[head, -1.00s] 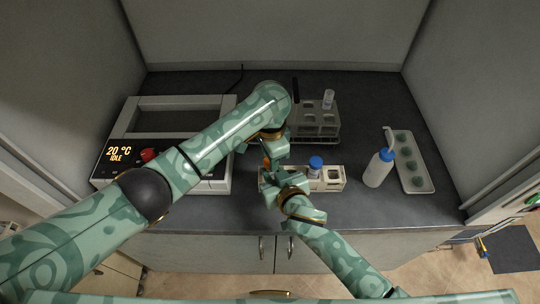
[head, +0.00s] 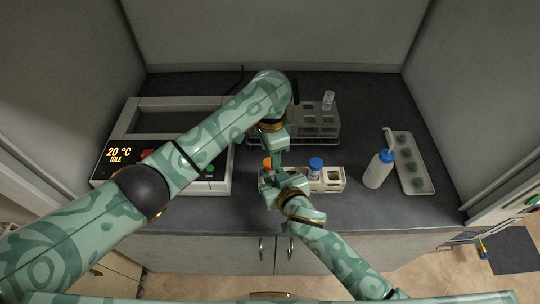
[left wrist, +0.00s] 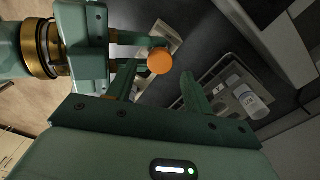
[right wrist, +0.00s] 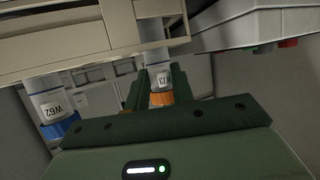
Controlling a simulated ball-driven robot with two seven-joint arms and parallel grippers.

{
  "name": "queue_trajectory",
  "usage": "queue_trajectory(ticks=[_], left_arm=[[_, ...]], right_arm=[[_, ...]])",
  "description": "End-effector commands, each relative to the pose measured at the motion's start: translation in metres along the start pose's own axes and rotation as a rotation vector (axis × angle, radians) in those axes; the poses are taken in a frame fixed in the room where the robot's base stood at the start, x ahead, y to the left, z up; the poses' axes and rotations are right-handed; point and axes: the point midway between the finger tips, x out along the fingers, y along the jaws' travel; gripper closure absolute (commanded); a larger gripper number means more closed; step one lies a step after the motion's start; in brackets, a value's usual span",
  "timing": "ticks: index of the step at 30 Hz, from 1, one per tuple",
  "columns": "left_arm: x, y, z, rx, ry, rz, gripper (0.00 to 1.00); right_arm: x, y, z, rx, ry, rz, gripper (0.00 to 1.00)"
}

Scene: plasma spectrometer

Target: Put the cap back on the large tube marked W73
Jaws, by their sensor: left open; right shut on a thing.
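The tube marked W73 (right wrist: 161,80) shows in the right wrist view with the orange cap (right wrist: 161,98) on its end. The cap also shows in the head view (head: 267,163) and, round and from above, in the left wrist view (left wrist: 160,61). My right gripper (right wrist: 158,86) is shut on the W73 tube just below the cap, at the left end of the pale rack (head: 334,186). My left gripper (left wrist: 160,82) is open; the cap lies beyond the gap between its fingers, apparently clear of them. The tube's lower part is hidden in the head view.
A blue-capped tube marked W62 (right wrist: 48,105) stands in the same rack. Behind is a grey rack (head: 322,132) with a clear tube (head: 328,100). A wash bottle (head: 378,170) and a tray (head: 418,186) are at right; a heater (head: 222,182) reading 20 °C, IDLE is at left.

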Motion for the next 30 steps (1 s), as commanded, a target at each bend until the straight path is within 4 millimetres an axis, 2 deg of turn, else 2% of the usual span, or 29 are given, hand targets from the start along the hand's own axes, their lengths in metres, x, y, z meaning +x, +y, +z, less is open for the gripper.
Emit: queue_trajectory(ticks=[4, 11, 13, 14, 23, 30], left_arm=[[-0.012, -0.001, 0.0, 0.0, 0.0, -0.002, 0.49], [-0.013, 0.0, 0.0, 0.0, 0.0, -0.001, 0.49], [-0.013, 0.0, 0.0, -0.003, 0.0, -0.001, 0.58], [-0.014, -0.001, 0.0, -0.009, 0.001, -0.002, 0.58], [-0.046, -0.002, -0.001, -0.318, 0.006, -0.008, 0.58], [-0.051, 0.0, 0.0, -0.409, -0.001, -0.001, 0.58]], right_arm=[[0.0, 0.0, 0.0, 0.0, 0.0, 0.0, 1.0], [0.0, 0.0, 0.0, 0.0, 0.0, 0.0, 1.0], [0.0, 0.0, 0.0, 0.0, 0.0, 0.0, 1.0], [0.0, 0.0, 0.0, 0.0, 0.0, 0.0, 1.0], [0.0, 0.0, 0.0, 0.0, 0.0, 0.0, 1.0], [0.0, 0.0, 0.0, 0.0, 0.0, 0.0, 1.0]])
